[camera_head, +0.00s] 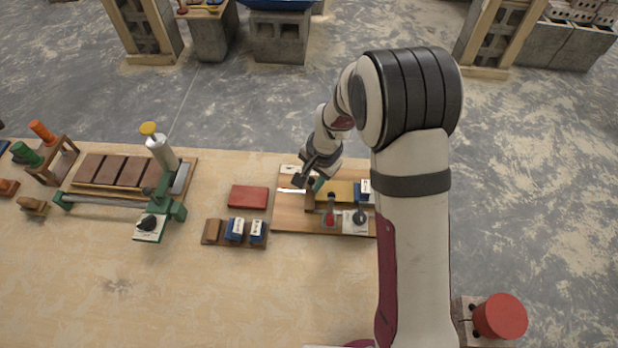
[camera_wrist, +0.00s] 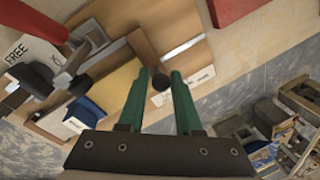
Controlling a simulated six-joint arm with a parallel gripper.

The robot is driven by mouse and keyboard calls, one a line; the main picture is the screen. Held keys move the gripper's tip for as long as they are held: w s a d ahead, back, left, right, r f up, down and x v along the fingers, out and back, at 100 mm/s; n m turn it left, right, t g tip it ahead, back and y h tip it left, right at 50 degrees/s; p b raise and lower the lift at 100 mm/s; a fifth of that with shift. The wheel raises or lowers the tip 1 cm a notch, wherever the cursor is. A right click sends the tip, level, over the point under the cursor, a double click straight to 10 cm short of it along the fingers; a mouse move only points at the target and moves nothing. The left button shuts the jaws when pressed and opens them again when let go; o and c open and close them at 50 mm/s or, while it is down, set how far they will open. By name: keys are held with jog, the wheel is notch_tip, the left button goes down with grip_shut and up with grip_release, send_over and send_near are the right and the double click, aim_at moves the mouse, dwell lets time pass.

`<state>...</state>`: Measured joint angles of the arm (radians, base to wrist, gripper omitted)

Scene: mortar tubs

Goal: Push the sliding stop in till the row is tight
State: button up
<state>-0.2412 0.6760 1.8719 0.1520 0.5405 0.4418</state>
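The wooden board (camera_head: 292,215) carries a brown upright block that looks like the sliding stop (camera_head: 310,199), beside a yellow piece (camera_head: 338,190) and a blue block (camera_head: 365,187). In the wrist view a brown bar (camera_wrist: 143,46) ends near a dark round knob (camera_wrist: 160,82); whether they are joined is unclear. My gripper (camera_head: 312,184) is over the stop's end of the board. Its green fingers (camera_wrist: 160,74) are apart, with the knob showing between them and gaps at both sides. Contact cannot be told. The arm hides the board's right end.
A lever on a white card (camera_head: 356,224) and a red-marked lever (camera_head: 330,220) stand at the board's near edge. A red slab (camera_head: 248,196) and a wooden tray (camera_head: 212,243) lie left. A green-ended jig (camera_head: 172,208) stands further left. The front table is clear.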

jog(key=r, duration=0.5)
jog(key=s+d+r, duration=0.1)
jog(key=r, duration=0.4)
jog(key=d+r, duration=0.1)
jog(key=r, duration=0.4)
jog(key=shift+s+d+r, duration=0.2)
jog(key=shift+s+r, duration=0.05)
jog(key=shift+s, duration=0.1)
jog(key=shift+n+g, duration=0.6)
jog(key=shift+g, duration=0.1)
jog(key=s+d, duration=0.2)
jog(key=s, duration=0.6)
jog(key=s+d+r, duration=0.1)
jog(key=s+d, duration=0.1)
jog(key=s, duration=0.7)
jog(key=s+d+r, duration=0.1)
jog(key=s+d, duration=0.2)
jog(key=s, duration=0.6)
jog(key=shift+r, duration=0.2)
jog(key=shift+o, duration=0.4)
jog(key=shift+w, duration=0.1)
